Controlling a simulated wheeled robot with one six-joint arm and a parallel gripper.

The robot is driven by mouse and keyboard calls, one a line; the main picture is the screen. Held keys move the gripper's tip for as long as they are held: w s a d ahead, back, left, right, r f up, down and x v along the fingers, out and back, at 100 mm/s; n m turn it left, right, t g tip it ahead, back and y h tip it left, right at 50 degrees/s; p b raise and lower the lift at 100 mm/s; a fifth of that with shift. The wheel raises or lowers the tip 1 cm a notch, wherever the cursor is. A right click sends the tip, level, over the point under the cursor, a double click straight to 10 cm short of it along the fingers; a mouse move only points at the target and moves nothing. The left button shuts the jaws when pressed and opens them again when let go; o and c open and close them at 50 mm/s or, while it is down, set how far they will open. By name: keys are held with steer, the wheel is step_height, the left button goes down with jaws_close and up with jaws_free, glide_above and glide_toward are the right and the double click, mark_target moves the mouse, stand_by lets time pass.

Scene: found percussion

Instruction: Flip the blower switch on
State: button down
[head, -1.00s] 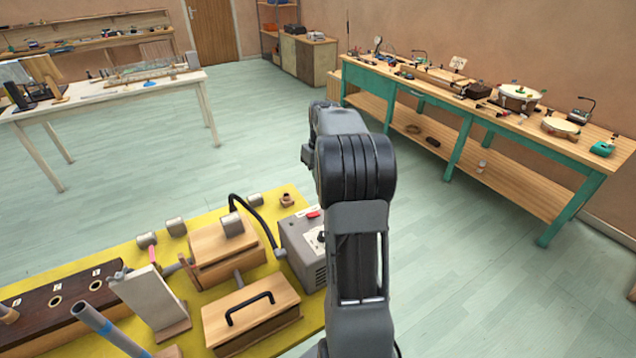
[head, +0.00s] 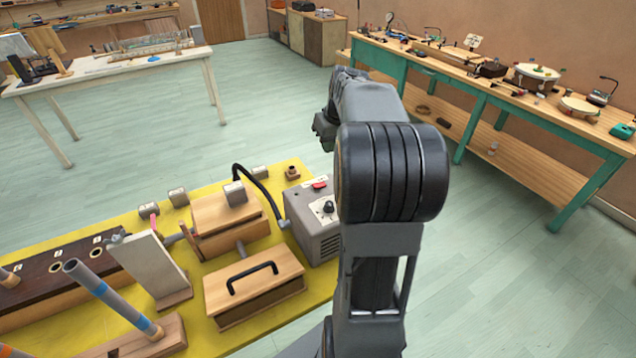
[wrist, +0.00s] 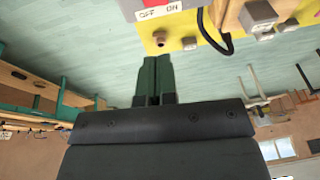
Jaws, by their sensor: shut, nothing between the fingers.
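The blower (head: 318,238) is a grey box with side vents at the right end of the yellow-topped bench. A red switch (head: 320,185) and a black dial (head: 328,207) are on its top. In the wrist view, a white OFF/ON label (wrist: 158,11) shows at the top edge, with a bit of red above it. My gripper (wrist: 153,70) has dark green fingers, shut and empty. They point toward the label and are apart from it in the picture. In the head view, my arm covers part of the blower's right side.
A black hose (head: 262,185) runs from the blower to a wooden bellows box (head: 228,222). A wooden box with a black handle (head: 254,290) stands in front. A small brown fitting (head: 292,173) sits behind the blower. The floor right of the bench is clear.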

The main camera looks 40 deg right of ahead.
steer(key=shift+w+f, duration=0.15)
steer(key=shift+w, duration=0.05)
steer(key=p, duration=0.2)
glide_toward(316, 184)
steer(key=x, duration=0.5)
steer(key=shift+w+f, duration=0.15)
steer(key=shift+w, duration=0.1)
steer(key=shift+a+f, duration=0.15)
steer(key=shift+f, duration=0.55)
